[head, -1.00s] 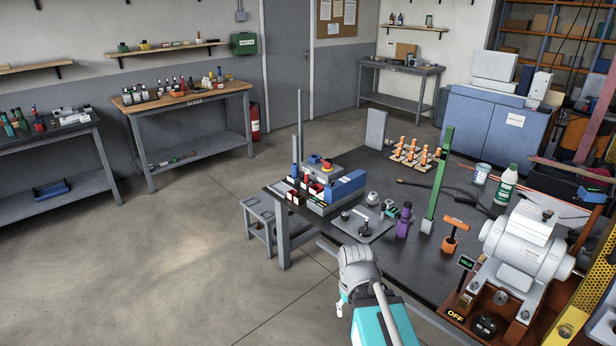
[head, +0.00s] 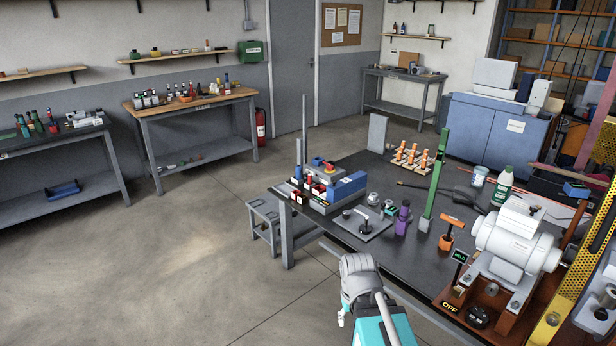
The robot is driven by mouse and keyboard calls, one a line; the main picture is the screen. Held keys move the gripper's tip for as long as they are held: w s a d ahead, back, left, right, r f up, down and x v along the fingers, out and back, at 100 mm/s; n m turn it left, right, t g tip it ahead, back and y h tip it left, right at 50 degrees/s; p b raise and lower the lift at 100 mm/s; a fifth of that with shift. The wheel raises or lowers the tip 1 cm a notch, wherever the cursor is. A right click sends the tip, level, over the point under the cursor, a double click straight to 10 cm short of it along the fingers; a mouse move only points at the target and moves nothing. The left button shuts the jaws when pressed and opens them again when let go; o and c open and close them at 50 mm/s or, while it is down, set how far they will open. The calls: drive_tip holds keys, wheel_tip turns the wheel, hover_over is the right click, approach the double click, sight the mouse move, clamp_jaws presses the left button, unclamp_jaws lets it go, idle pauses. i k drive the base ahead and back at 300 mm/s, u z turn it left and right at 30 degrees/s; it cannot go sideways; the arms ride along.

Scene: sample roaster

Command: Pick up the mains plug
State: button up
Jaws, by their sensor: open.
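I cannot pick out the mains plug with certainty. A dark cable-like thing (head: 440,188) lies across the middle of the black-topped bench (head: 345,238); whether its end is a plug is too small to tell. A round black piece (head: 478,317) sits on the wooden base beside the OFF label, and I cannot tell what it is. My gripper (head: 342,318) shows only as a small pale tip below my bent arm, at the lower middle. It is open, appears empty, and is in front of the bench's near edge, apart from the things on it.
A white motor-like machine (head: 518,237) stands on a wooden base at the right. A green post (head: 433,195), purple bottle (head: 402,219), orange-handled tool (head: 447,234) and blue box (head: 348,186) crowd the bench. A yellow perforated panel (head: 588,250) borders the right. Floor at left is clear.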

sight(298, 175)
drive_tip(key=u, duration=0.25)
drive_tip(key=i, duration=2.45)
drive_tip(key=z, duration=0.4)
drive_tip(key=i, duration=0.65)
drive_tip(key=z, duration=0.4)
